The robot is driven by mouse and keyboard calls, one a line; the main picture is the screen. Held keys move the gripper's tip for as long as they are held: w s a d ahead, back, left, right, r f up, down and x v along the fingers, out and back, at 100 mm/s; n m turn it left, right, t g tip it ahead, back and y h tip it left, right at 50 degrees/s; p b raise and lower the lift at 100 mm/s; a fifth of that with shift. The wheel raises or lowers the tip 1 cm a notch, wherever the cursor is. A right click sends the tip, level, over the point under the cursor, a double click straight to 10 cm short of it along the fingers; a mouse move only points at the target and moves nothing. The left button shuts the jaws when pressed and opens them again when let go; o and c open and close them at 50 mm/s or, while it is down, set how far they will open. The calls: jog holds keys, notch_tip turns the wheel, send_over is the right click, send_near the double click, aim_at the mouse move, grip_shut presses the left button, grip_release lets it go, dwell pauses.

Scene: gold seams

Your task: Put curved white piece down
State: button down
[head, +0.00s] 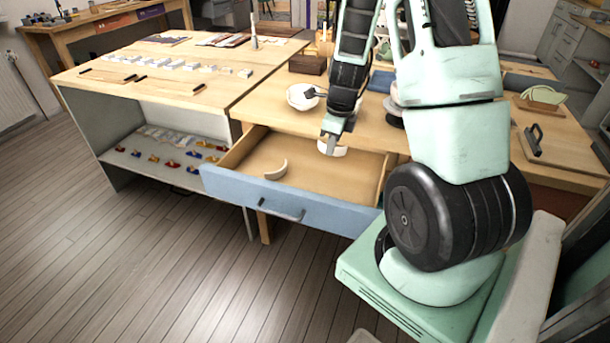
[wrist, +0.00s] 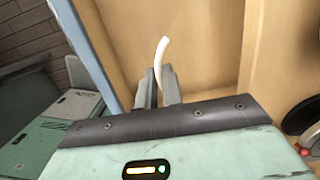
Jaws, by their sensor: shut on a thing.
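A curved white piece (head: 333,150) is held in my gripper (head: 331,143), over the right part of the open drawer (head: 315,180). In the wrist view the curved white piece (wrist: 162,55) stands out from between the two shut fingers (wrist: 158,82), with the wooden drawer floor behind it. I cannot tell its exact height above the floor. A second curved white piece (head: 276,170) lies in the drawer's left part, apart from my gripper.
The drawer's blue front (head: 290,205) is pulled out below the wooden workbench. A white bowl (head: 301,97) stands on the bench behind the drawer. The drawer floor between the two pieces is clear.

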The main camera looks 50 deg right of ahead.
aim_at(326, 189)
jog(key=f, duration=0.1)
jog(key=f+b, duration=0.2)
jog(key=shift+w, duration=0.25)
notch_tip(326, 189, down, 10)
jog(key=shift+r+b, duration=0.1)
jog(key=shift+b, duration=0.7)
jog(key=shift+f, duration=0.2)
jog(key=c, duration=1.5)
grip_release()
jog(key=shift+c, duration=0.2)
